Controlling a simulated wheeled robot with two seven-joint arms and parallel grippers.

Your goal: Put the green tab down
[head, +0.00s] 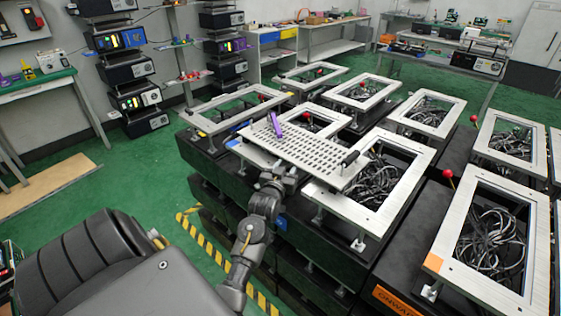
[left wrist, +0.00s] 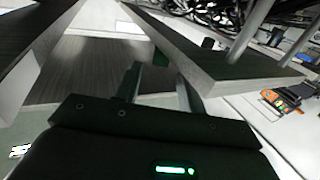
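My left gripper (head: 280,168) is at the near edge of the perforated metal plate (head: 300,150), low beside the fixtures. In the left wrist view its two fingers (left wrist: 160,82) stand apart, with a gap between them. A small dark green piece (left wrist: 161,58) shows just beyond the fingertips; it may be the green tab, and I cannot tell whether it touches a finger. In the head view I cannot make out a green tab near the gripper. A purple tab (head: 275,124) stands tilted on the plate. My right gripper is not in view.
Several metal frames (head: 487,240) on black bases surround the plate, some with cables (head: 374,178) inside. Red-ball levers (head: 448,174) stick up among them. A black handle (head: 350,157) sits at the plate's right end. Green floor (head: 150,180) is open at left.

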